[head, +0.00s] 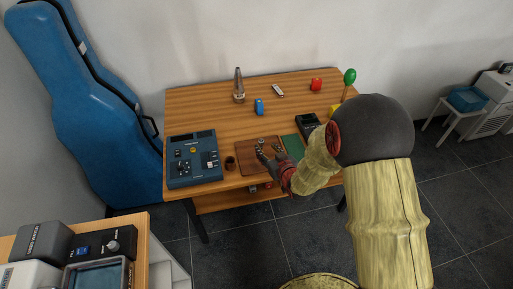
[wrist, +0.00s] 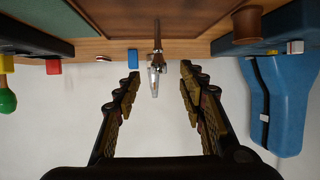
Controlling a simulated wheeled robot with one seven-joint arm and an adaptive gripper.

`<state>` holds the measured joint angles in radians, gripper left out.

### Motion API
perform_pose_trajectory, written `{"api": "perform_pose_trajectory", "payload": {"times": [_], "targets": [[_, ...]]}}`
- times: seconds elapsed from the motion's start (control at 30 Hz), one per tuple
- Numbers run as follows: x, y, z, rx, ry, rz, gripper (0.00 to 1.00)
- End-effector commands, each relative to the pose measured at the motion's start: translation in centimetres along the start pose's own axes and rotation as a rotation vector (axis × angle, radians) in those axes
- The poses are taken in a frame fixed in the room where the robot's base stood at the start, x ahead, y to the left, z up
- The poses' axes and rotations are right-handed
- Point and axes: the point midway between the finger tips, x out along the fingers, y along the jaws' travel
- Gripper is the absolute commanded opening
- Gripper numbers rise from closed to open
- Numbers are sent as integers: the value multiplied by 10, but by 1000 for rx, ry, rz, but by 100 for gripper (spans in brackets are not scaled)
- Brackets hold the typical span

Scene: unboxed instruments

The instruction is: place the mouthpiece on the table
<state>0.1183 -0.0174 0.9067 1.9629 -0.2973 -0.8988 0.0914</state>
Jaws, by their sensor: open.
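A silver tapered piece that looks like the mouthpiece (head: 239,87) stands upright at the back of the wooden table (head: 200,102). In the upside-down wrist view the mouthpiece (wrist: 154,82) appears between the fingers but farther off, with its narrow tip pointing down in the picture. My gripper (head: 268,150) is over the brown board (head: 246,165) near the table's front edge. Its fingers (wrist: 160,76) are spread apart with nothing between them.
A dark blue device (head: 193,158) and a brown cup (head: 230,163) are at the left. A green maraca (head: 350,76) rises at the right.

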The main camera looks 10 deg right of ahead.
Motion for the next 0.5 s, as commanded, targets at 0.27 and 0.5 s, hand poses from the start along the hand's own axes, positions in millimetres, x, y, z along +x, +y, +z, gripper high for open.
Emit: {"api": "perform_pose_trajectory", "payload": {"times": [0.27, 0.5], "targets": [[29, 0, 0, -1, 1, 0, 41], [63, 1, -1, -1, 0, 0, 41]]}}
